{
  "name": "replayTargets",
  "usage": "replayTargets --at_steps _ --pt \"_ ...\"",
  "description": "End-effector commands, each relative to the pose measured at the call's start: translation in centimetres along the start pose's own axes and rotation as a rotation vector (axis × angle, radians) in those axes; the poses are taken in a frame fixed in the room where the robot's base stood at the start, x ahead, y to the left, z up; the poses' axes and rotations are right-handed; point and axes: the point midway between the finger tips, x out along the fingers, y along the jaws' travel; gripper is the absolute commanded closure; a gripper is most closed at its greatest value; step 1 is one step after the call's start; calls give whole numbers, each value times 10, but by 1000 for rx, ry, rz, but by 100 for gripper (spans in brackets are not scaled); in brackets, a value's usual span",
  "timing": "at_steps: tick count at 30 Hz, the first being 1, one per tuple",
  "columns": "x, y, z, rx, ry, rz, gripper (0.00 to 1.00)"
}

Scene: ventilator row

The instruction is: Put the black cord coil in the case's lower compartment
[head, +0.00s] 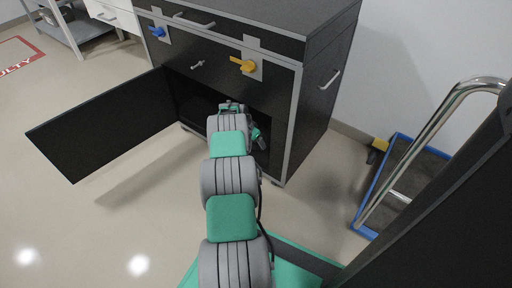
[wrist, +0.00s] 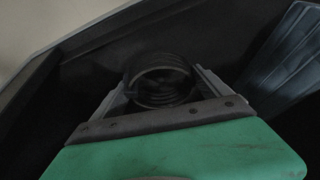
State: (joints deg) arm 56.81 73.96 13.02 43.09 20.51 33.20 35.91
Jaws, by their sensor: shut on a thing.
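The black case (head: 215,62) stands against the wall in the head view. Its lower door (head: 100,125) is swung open to the left, and the lower compartment (head: 195,102) is a dark opening. My arm reaches into this opening, and its end is partly hidden by my own links. In the wrist view my gripper (wrist: 162,77) is shut on the black cord coil (wrist: 157,99), a ribbed ring between the two fingers. Dark surfaces surround it. I cannot tell whether the coil touches the compartment floor. The coil cannot be made out in the head view.
A blue latch (head: 156,32) and a yellow latch (head: 246,65) sit on the case front above the opening. A blue-edged trolley (head: 365,205) with a chrome handle stands at the right. A grey-blue ribbed object (wrist: 285,60) is right of the coil. Floor at left is clear.

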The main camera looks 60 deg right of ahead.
Motion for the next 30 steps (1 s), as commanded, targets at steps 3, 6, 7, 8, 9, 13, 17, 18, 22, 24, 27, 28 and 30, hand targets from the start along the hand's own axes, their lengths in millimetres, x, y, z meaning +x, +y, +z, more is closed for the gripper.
replayTargets --at_steps 3,6,7,8,9,13,17,18,22,24,27,28,30 --pt "8 0 -13 3 2 -1 62" --pt "30 1 -1 -1 -1 1 62" --pt "34 1 1 -1 -1 1 62" --pt "37 0 2 0 0 0 62" --pt "38 0 2 0 1 -1 62" --pt "35 0 1 0 2 -2 62" --pt "36 0 2 0 1 -1 62" --pt "38 0 3 -1 0 0 62" --pt "39 0 4 -1 0 0 5" --pt "39 0 4 -1 0 0 0" --pt "39 0 4 -1 0 0 0" --pt "39 0 4 -1 0 0 0" --pt "38 0 4 -1 0 0 0"
